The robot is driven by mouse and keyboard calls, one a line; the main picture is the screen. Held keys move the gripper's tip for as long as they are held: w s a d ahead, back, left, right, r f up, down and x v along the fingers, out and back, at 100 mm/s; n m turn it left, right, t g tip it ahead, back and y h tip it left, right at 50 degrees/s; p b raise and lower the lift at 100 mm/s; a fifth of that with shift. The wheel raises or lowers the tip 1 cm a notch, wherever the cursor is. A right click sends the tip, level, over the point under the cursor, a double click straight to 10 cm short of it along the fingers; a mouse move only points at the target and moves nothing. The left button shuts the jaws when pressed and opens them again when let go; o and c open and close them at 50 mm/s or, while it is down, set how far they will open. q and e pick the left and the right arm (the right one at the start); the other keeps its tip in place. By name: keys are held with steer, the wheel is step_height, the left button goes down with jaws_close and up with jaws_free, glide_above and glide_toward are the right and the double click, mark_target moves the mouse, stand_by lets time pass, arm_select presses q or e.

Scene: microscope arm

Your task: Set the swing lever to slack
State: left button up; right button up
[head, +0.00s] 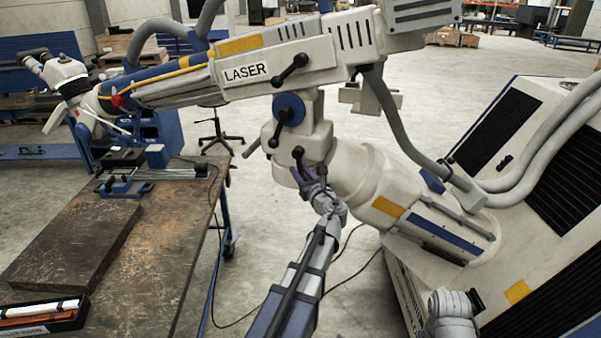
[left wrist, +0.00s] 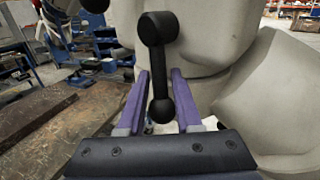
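The microscope arm (head: 250,70) is cream and white with a "LASER" label, and several black ball-ended levers sit on its joint. No label for swing or slack is legible. My right gripper is not visible; only part of my right arm shows at the bottom right.
Another black lever (head: 290,70) sits on the upper joint, with a dark knob (head: 274,138) beside the lower housing. Thick grey hoses (head: 400,130) run to the white cabinet (head: 520,190) at right. A worn workbench (head: 165,230) stands at left.

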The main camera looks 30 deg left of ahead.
arm_select(q)
steer(key=shift+c, duration=0.2)
jaws_close()
stand_by(1.1)
